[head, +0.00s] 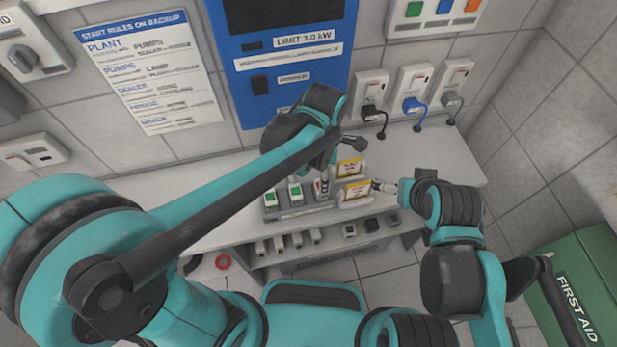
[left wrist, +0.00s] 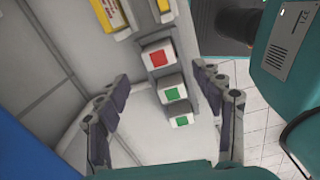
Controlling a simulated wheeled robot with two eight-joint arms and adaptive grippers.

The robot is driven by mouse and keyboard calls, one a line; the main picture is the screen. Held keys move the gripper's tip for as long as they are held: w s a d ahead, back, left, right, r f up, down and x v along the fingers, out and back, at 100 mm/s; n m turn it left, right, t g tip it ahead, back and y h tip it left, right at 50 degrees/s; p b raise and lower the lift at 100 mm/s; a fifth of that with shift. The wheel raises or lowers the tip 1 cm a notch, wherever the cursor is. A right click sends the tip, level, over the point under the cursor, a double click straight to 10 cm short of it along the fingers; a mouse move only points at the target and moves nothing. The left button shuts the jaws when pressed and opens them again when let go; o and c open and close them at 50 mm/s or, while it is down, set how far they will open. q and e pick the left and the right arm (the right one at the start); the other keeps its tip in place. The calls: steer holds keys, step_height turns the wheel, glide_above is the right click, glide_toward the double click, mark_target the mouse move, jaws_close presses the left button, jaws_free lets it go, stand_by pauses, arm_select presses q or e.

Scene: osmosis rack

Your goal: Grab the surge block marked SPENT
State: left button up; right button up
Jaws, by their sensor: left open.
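A grey rack (head: 299,213) stands on the white counter with a row of white blocks in it. Two blocks have green squares, the left one (head: 270,199) and the middle one (head: 295,191). They also show in the left wrist view (left wrist: 180,121) (left wrist: 172,92). A third block (left wrist: 158,56) has a red square; my left gripper partly hides it in the head view. I cannot read the word SPENT on any block. My left gripper (left wrist: 163,78) is open above the row, its fingers on either side, holding nothing. My right gripper (head: 384,186) is beside the yellow cards; its jaws are unclear.
Two yellow-labelled cards, a rear one (head: 350,169) and a front one (head: 355,191), stand right of the blocks. A lower shelf (head: 300,250) holds several small items. A blue cabinet (head: 262,100) and plugged sockets (head: 413,85) are on the wall. The counter's right part (head: 440,155) is clear.

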arm_select(q)
steer(key=shift+w+d+f+n, duration=0.15)
steer(key=shift+d+f+n, duration=0.15)
steer(key=shift+n, duration=0.2)
steer(key=shift+f, duration=0.25)
steer(key=shift+a+f+b, duration=0.1)
steer(key=shift+f+b, duration=0.4)
steer(key=shift+f, duration=0.45)
step_height(320, 180, down, 6)
steer(key=b, duration=0.2)
steer(key=shift+a+r+b, duration=0.1)
steer(key=shift+r+b, duration=0.1)
steer(key=shift+b, duration=0.1)
steer(key=shift+r, duration=0.1)
arm_select(e)
steer(key=f, duration=0.3)
steer(key=shift+w+a+f, duration=0.2)
steer(key=shift+w+a, duration=0.05)
arm_select(q)
steer(key=c, duration=1.4)
